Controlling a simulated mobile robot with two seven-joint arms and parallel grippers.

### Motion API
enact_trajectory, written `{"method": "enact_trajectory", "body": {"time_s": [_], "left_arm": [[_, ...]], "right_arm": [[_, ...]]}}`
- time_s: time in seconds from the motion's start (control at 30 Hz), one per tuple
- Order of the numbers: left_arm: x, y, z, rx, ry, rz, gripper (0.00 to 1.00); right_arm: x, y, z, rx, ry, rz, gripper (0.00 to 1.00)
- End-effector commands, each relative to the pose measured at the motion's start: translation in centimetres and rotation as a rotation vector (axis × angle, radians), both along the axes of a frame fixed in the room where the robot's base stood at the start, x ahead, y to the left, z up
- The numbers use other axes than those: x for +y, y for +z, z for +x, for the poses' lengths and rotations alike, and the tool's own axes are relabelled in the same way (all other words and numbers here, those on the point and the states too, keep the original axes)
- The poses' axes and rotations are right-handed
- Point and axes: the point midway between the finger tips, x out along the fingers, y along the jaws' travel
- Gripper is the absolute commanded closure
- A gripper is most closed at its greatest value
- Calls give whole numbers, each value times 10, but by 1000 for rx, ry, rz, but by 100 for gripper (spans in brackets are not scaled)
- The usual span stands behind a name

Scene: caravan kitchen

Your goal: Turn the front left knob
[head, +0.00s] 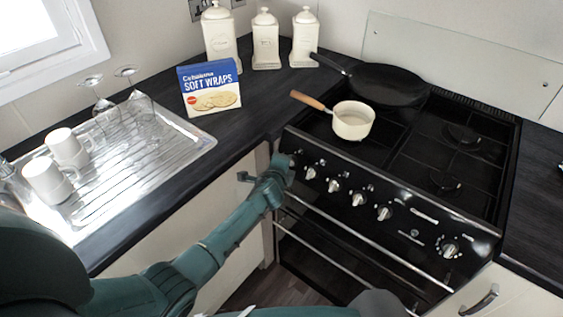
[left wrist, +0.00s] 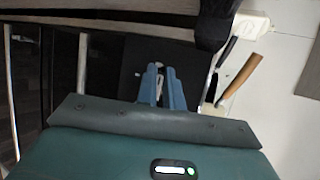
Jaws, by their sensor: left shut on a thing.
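The black stove (head: 405,215) has a row of silver and white knobs along its front panel. My left gripper (head: 288,162) is at the left end of this row, against the panel, and covers the leftmost knob in the head view. In the left wrist view my left gripper (left wrist: 163,84) has its two blue fingers closed on a small pale knob (left wrist: 160,88) between them. How far the knob is turned cannot be told. Visible knobs to the right include a nearby knob (head: 311,173). My right gripper is not in view.
A cream saucepan (head: 352,124) with a wooden handle sits on the hob's left side, a black frying pan (head: 388,86) behind it. A soft wraps box (head: 209,88), cream canisters (head: 265,40) and a metal drainer (head: 130,160) with mugs stand on the left counter.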

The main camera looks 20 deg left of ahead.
Motion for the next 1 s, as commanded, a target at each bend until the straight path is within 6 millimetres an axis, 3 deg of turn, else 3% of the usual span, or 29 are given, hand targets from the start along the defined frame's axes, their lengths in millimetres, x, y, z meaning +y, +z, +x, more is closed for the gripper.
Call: {"method": "enact_trajectory", "body": {"time_s": [0.07, 0.1, 0.53, 0.83, 1.0], "left_arm": [[-10, -6, -4, 10, -17, -9, 100], [-10, -6, -4, 10, -17, -9, 90], [-8, -5, -3, 9, -11, -6, 55], [-5, -2, -3, 3, -7, -2, 55], [-6, 5, -16, 2, -7, -1, 55]], "right_arm": [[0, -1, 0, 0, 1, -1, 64], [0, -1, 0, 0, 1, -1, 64], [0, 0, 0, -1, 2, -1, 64], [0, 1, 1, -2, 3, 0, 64], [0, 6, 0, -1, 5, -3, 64]]}}
